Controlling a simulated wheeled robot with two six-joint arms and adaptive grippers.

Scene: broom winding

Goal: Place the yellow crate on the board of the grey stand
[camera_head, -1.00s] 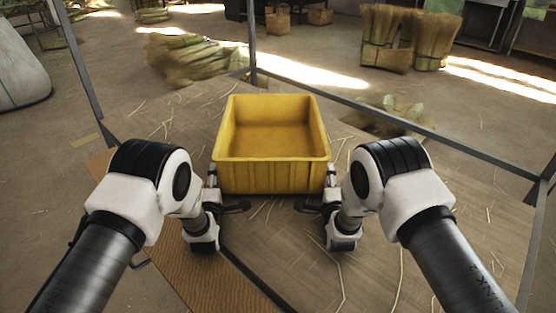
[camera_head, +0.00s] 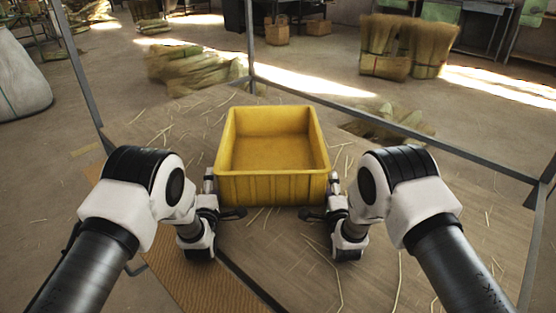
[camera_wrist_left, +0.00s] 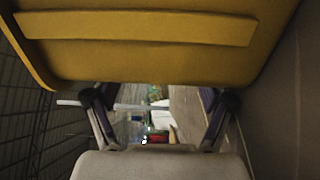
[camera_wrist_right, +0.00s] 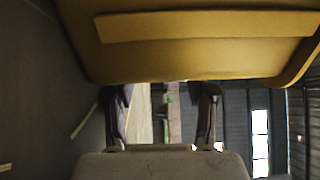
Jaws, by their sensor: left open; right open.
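The yellow crate (camera_head: 272,188) is upright, open at the top and empty. In the head view it is over the straw-strewn brown board (camera_head: 300,270) of the grey stand (camera_head: 340,105); I cannot tell whether its base touches the board. My left gripper (camera_head: 222,196) is open beside the crate's lower left side, and my right gripper (camera_head: 322,196) is open beside its lower right side. The crate wall fills the upper part of the left wrist view (camera_wrist_left: 150,60) and right wrist view (camera_wrist_right: 200,60), close to the open fingers. Contact with the fingers is unclear.
Grey posts and rails frame the board at the left, back and right. Broom bundles (camera_head: 405,48) stand on the floor behind, and more straw (camera_head: 185,65) lies at the back left. A white sack (camera_head: 20,85) is at the far left. Bare board shows around the crate.

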